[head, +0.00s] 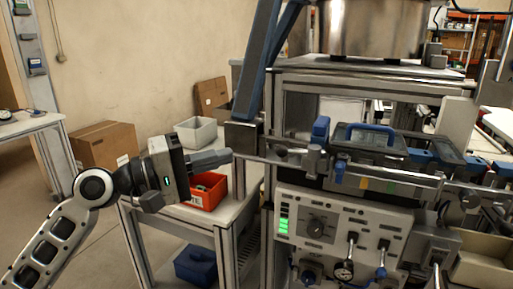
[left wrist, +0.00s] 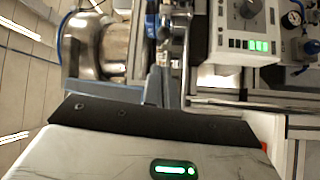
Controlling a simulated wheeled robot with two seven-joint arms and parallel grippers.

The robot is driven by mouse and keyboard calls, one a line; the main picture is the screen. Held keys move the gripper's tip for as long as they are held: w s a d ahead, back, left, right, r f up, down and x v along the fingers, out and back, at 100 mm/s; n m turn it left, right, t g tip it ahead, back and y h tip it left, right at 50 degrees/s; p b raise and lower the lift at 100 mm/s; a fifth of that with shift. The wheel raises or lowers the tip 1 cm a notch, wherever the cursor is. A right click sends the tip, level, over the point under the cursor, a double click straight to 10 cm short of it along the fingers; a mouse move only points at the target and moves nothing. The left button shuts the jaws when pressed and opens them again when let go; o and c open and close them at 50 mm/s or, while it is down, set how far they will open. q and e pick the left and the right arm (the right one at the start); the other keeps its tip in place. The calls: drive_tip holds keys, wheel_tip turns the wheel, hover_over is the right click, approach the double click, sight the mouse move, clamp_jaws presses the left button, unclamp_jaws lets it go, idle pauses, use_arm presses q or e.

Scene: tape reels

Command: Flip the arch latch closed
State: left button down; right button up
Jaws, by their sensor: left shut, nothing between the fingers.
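A blue arch-shaped piece (head: 370,128) stands up over a dark, flat housing on the machine in the head view. A smaller blue upright piece (head: 321,130) is just left of it. I cannot tell for certain which of them is the arch latch. My left gripper (head: 229,155) is shut and empty, its fingers pointing right toward the machine. It is left of the blue pieces and clearly apart from them. Its fingers also show in the left wrist view (left wrist: 158,86). My right gripper is not in view.
A metal rail (head: 385,171) runs along the machine's front above a control panel (head: 335,229) with green lights. A slanted blue-grey bar (head: 259,58) rises near my left gripper.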

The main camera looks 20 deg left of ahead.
sight(301, 151)
use_arm(q)
drive_tip(key=p+x, duration=0.3)
drive_tip(key=x, duration=0.6)
drive_tip(key=shift+w+d, duration=0.15)
drive_tip(key=shift+w, duration=0.05)
drive_tip(key=shift+w+d, duration=0.1)
drive_tip(key=shift+d, duration=0.05)
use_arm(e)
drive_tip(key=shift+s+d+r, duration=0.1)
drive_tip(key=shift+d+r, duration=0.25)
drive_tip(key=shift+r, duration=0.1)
use_arm(q)
drive_tip(key=shift+w, duration=0.1)
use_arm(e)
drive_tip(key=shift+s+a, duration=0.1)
